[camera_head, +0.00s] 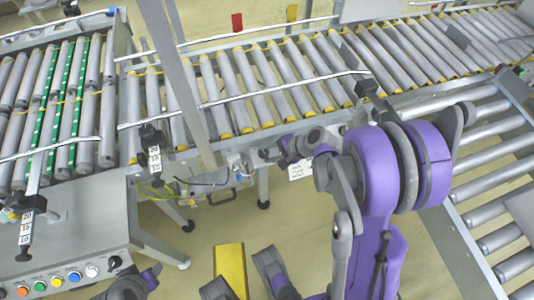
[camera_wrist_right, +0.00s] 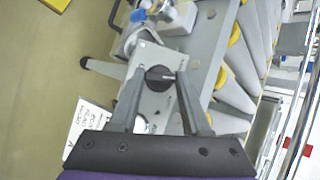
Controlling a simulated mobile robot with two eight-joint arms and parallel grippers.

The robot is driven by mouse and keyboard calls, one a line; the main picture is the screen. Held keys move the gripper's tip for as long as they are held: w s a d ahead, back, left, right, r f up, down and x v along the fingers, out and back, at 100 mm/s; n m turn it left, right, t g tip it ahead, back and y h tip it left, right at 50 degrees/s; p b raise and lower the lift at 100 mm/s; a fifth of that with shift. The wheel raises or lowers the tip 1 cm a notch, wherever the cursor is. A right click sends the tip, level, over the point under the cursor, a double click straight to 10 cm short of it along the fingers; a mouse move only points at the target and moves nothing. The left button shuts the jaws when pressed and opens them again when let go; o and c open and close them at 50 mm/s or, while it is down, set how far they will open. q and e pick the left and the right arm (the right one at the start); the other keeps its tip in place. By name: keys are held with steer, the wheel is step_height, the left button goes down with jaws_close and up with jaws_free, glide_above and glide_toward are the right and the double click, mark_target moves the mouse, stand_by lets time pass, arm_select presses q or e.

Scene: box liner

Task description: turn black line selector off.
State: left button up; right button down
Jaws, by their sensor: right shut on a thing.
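The black line selector (camera_wrist_right: 158,78) is a round black knob with a pale pointer mark on a grey plate (camera_wrist_right: 152,105) in the right wrist view. The mark points to the right of that picture. My right gripper (camera_wrist_right: 160,76) has a finger on each side of the knob and is shut on it. In the head view my right gripper (camera_head: 288,150) is at the front side of the middle conveyor, and my own wrist hides the selector.
A roller conveyor (camera_head: 250,85) runs behind my right gripper. A control panel (camera_head: 75,235) with coloured buttons stands at the left. A grey post (camera_head: 182,85) rises left of my right gripper. A paper label (camera_wrist_right: 88,125) hangs near the plate.

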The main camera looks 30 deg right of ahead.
steer(key=shift+s+f+m+t+b, duration=0.1)
steer(key=shift+m+t+b, duration=0.6)
steer(key=shift+m, duration=0.4)
steer(key=shift+c, duration=1.8)
jaws_free()
